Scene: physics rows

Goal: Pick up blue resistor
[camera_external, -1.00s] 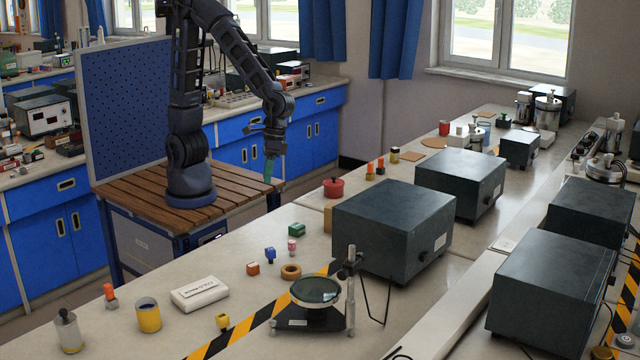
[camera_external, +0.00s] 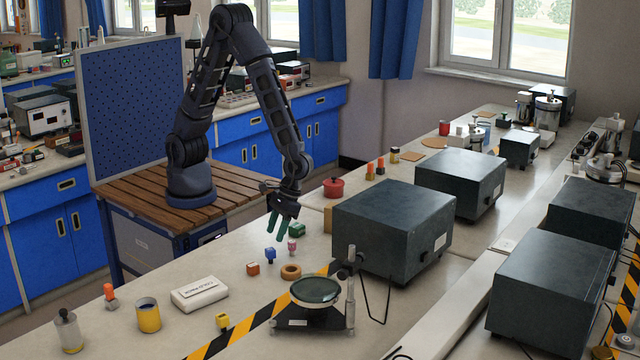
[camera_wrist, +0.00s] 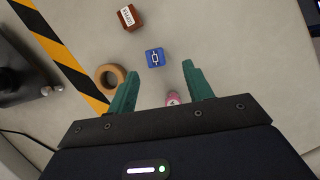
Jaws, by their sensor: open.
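The blue resistor (camera_external: 270,254) is a small blue block on the pale bench top. In the wrist view the blue resistor (camera_wrist: 154,58) shows a white symbol on its top and lies beyond the fingertips, about midway between them. My gripper (camera_external: 277,228) is above the bench, just behind the blue resistor, with its green fingers pointing down. In the wrist view my gripper (camera_wrist: 158,82) is open, with nothing between its fingertips. The fingers do not touch the blue resistor.
A magnifier stand (camera_external: 316,291) and a dark box (camera_external: 394,230) stand to the right. A white box (camera_external: 199,293) lies to the left.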

